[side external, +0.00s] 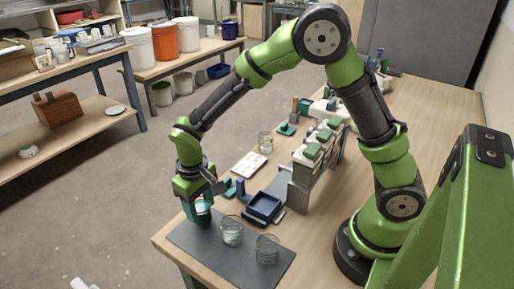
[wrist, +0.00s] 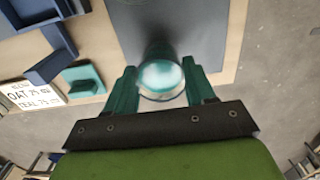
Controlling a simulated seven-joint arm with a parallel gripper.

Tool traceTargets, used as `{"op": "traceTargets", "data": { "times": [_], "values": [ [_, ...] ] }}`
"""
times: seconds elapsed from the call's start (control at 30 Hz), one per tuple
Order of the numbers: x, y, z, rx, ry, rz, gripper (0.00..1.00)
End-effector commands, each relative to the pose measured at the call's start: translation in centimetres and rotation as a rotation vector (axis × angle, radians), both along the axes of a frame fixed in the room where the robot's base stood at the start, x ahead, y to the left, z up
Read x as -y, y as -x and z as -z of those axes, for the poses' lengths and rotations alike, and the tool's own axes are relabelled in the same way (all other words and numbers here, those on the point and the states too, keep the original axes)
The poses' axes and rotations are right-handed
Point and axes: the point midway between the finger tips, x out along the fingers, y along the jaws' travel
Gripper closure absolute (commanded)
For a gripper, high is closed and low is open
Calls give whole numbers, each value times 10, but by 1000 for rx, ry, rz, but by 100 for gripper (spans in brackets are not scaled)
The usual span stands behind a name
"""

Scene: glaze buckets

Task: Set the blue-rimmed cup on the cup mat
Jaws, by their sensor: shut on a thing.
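My gripper (side external: 198,216) points down at the far left part of the dark grey mat (side external: 205,246), which I take for the cup mat. It is shut on a clear cup (wrist: 161,76) with a bluish-teal rim, seen between the teal fingers in the wrist view. The fingers hide most of this cup in the side view. The cup is at or just above the mat's edge; I cannot tell whether it touches. The mat also shows ahead of the cup in the wrist view (wrist: 190,25). Two clear ribbed cups, one nearer the middle (side external: 232,231) and one at the right (side external: 267,251), stand on the mat.
A dark blue tray (side external: 264,207) sits behind the mat. A teal block (wrist: 83,79) and a lettered card (wrist: 32,95) lie beside the gripper. The mat's front left is bare.

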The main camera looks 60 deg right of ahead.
Motion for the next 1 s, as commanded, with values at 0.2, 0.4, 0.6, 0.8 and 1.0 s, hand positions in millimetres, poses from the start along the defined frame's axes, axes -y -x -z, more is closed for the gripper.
{"op": "traceTargets", "data": {
  "times": [0.2,0.4,0.6,0.8,1.0],
  "values": [
    [0,0,2,1,0,0,63],
    [0,0,5,1,0,0,63],
    [0,0,6,1,0,0,27],
    [0,0,6,1,0,0,16],
    [0,0,3,1,0,0,16]
  ]
}}
